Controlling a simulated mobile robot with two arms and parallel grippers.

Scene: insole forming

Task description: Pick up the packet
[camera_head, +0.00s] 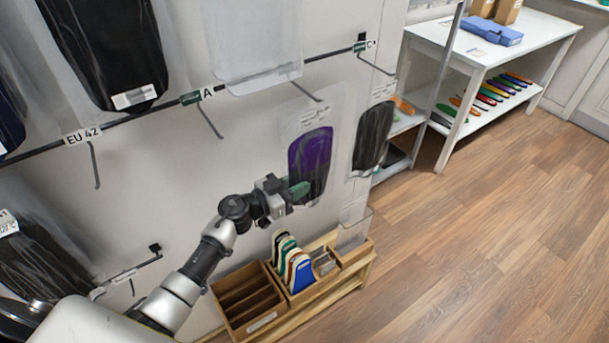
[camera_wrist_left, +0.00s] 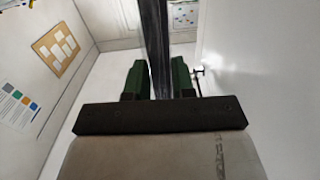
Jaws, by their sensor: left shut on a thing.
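A clear packet with a purple and black insole (camera_head: 312,155) is upright in front of the wall in the head view. A white label is near its top. My left gripper (camera_head: 298,190) is shut on the packet's lower left edge, with a green finger against it. In the left wrist view the packet (camera_wrist_left: 156,45) is a dark strip seen edge-on between the two green fingers of the gripper (camera_wrist_left: 157,82). Whether the packet still touches a hook is hard to tell. My right gripper is in neither view.
More packets, such as a black one (camera_head: 373,137), hang beside it. Bare hooks (camera_head: 209,121) stick out from the rail. Below stands a wooden box (camera_head: 248,303) with colored insoles (camera_head: 292,262). A white table (camera_head: 541,37) stands at the back right; the floor (camera_head: 490,230) is clear.

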